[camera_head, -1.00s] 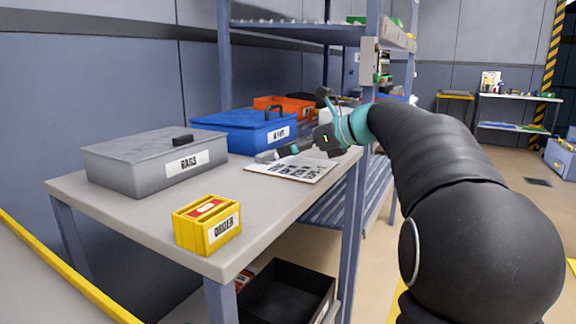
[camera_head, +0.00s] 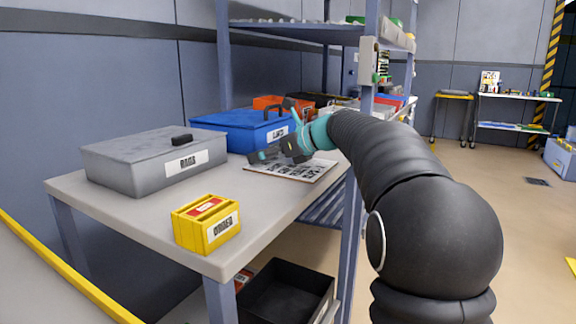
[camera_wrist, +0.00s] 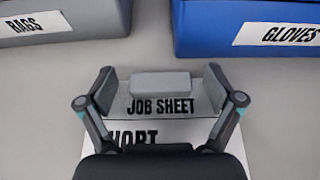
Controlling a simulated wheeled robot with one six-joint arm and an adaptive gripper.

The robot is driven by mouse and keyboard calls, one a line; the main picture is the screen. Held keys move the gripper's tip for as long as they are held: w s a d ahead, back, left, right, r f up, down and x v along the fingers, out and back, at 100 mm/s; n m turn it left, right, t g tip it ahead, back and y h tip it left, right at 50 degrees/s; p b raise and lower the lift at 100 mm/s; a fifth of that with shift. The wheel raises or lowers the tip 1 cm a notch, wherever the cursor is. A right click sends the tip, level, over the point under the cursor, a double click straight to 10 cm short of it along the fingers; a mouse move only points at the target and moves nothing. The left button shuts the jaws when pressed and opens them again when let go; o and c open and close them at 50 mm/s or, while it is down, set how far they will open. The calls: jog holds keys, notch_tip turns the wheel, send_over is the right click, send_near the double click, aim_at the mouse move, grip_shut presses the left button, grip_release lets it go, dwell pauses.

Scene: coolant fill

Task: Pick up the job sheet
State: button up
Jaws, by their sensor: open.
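The job sheet (camera_head: 300,172) is a white printed sheet lying flat on the grey bench, in front of the blue box. In the wrist view the job sheet (camera_wrist: 208,128) shows the words "JOB SHEET" in black, with a small grey block (camera_wrist: 161,85) at its far edge. My gripper (camera_head: 262,157) is over the far-left part of the sheet in the head view. In the wrist view my open gripper (camera_wrist: 160,88) has one finger on each side of the grey block, with gaps between. Whether the fingers touch the sheet I cannot tell. My gripper's body hides the sheet's near part.
A grey box labelled RAGS (camera_head: 135,165) and a blue box labelled GLOVES (camera_wrist: 245,25) stand behind the sheet. A yellow ORDER box (camera_head: 206,226) is at the bench's front corner. The bench (camera_head: 150,215) is clear between them. A black bin (camera_head: 288,290) is below.

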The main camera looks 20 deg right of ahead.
jog(key=c, duration=1.4)
jog(key=shift+o, duration=0.2)
